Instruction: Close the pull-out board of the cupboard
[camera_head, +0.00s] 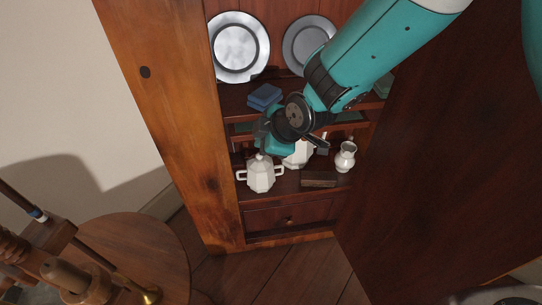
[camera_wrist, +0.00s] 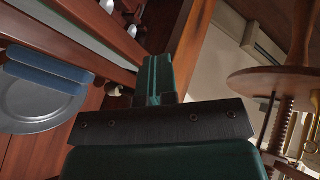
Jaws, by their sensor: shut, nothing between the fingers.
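The wooden cupboard (camera_head: 160,90) stands open in the head view. Its pull-out board (camera_head: 345,128) shows as a reddish-brown strip at mid height, between the plate shelf and the lower compartment. My arm and gripper cover part of it, so I cannot tell exactly how far out it sits. My gripper (camera_head: 266,128) is in front of the board's left part, above a white lidded pot. In the wrist view my gripper (camera_wrist: 154,78) is shut and empty, with its green fingers together beside reddish wooden edges. I cannot tell whether it touches the board.
Metal plates (camera_head: 239,47) and blue books (camera_head: 264,97) are on the upper shelf. A white two-handled pot (camera_head: 261,174), a small jug (camera_head: 345,157) and a brown box (camera_head: 319,179) stand below. A dark open door (camera_head: 440,150) fills the right. A round table (camera_head: 135,250) stands at lower left.

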